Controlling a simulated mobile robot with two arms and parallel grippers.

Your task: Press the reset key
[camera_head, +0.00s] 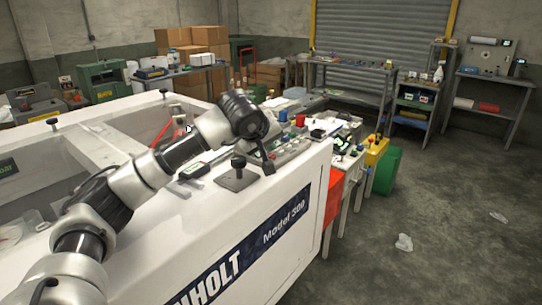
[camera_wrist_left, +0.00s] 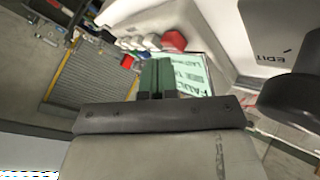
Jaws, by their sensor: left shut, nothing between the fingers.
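My left gripper (camera_wrist_left: 155,78) shows in the left wrist view as two dark green fingers, shut together with nothing between them. They lie in front of a lit pale green display (camera_wrist_left: 192,74) with dark lettering, partly hidden by the fingers. A red button (camera_wrist_left: 174,40) and small grey and white keys (camera_wrist_left: 130,43) sit just beyond the fingertips. I cannot tell which key is reset, or whether the fingers touch anything. My right gripper is not in view.
A black knob on a plate (camera_head: 237,178) stands on the white machine (camera_head: 275,200) close to my wrist. A large dark knob (camera_wrist_left: 285,97) also shows at the right of the left wrist view. Benches and a shutter (camera_head: 380,35) stand behind. The floor at right is mostly clear.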

